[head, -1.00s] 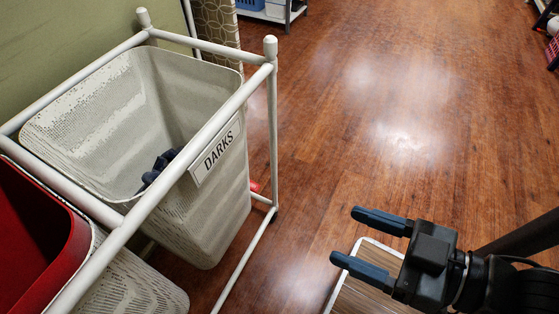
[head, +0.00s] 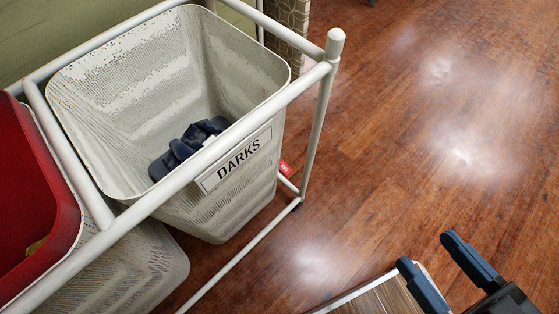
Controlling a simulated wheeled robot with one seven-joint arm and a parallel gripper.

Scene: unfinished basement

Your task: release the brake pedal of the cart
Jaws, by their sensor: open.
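The cart (head: 317,125) is a white tube frame on the left, holding laundry bins. A small red part (head: 285,168), which looks like the brake pedal, shows low at the cart's near right corner post, beside the bottom rail. It is small and partly hidden by the bin and post, so I cannot tell whether it is pressed down or up. My gripper (head: 427,250) is at the lower right with its two dark blue fingers apart and nothing between them. It is apart from the cart, to the right of and below the red part in the picture.
A mesh bin (head: 110,85) labelled DARKS holds dark cloth (head: 186,146). A red-lined bin (head: 38,200) stands at the left. A wood-topped, pale-edged thing (head: 375,298) lies under my gripper. The wooden floor (head: 440,130) to the right is clear.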

